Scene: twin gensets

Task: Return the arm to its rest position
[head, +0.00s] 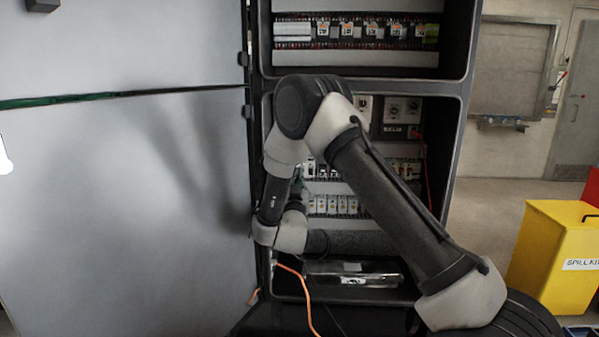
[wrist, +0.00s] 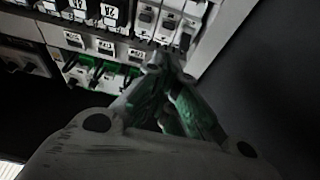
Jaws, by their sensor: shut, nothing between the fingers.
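My arm is bent in front of the open electrical cabinet (head: 462,130) in the head view. Its forearm folds down on the left, close to the cabinet's left edge. My gripper (wrist: 165,65) shows in the wrist view with its fingertips together and nothing held. The fingertips are in front of a row of breakers (wrist: 165,20) and green terminals (wrist: 115,75); I cannot tell whether they touch. In the head view the gripper is hidden behind my own arm.
A large grey door panel (head: 110,190) stands open at the left. An orange cable (head: 305,295) hangs at the cabinet's bottom. A yellow spill kit bin (head: 555,255) stands at the right. Floor between cabinet and far wall (head: 490,205) looks clear.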

